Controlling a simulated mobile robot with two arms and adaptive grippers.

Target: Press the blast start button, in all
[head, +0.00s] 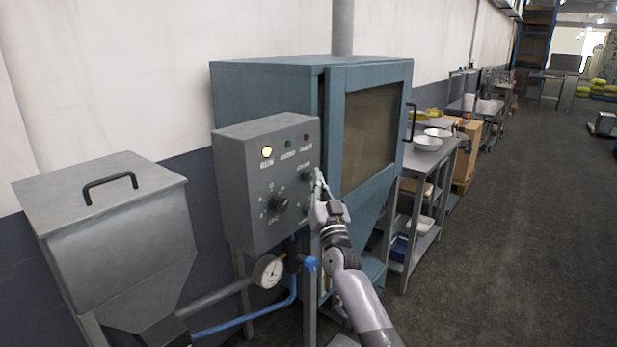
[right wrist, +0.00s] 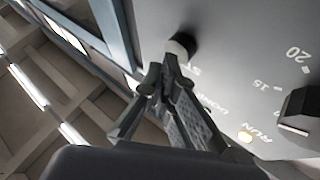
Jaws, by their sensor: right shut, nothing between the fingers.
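The grey control box (head: 265,185) stands in front of the blue blast cabinet (head: 370,135). Its face carries lamps, a large dark dial (head: 278,203) and smaller dark controls toward the right edge. My right gripper (head: 318,178) is at the right edge of the panel. It is shut and empty, its fingertips (right wrist: 168,64) right at that button; I cannot tell whether they touch. My left gripper is out of view.
A grey hopper with a handle (head: 105,215) stands at the left. A pressure gauge (head: 268,271) and blue hose (head: 245,318) are below the panel. The cabinet door handle (head: 411,122) projects right.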

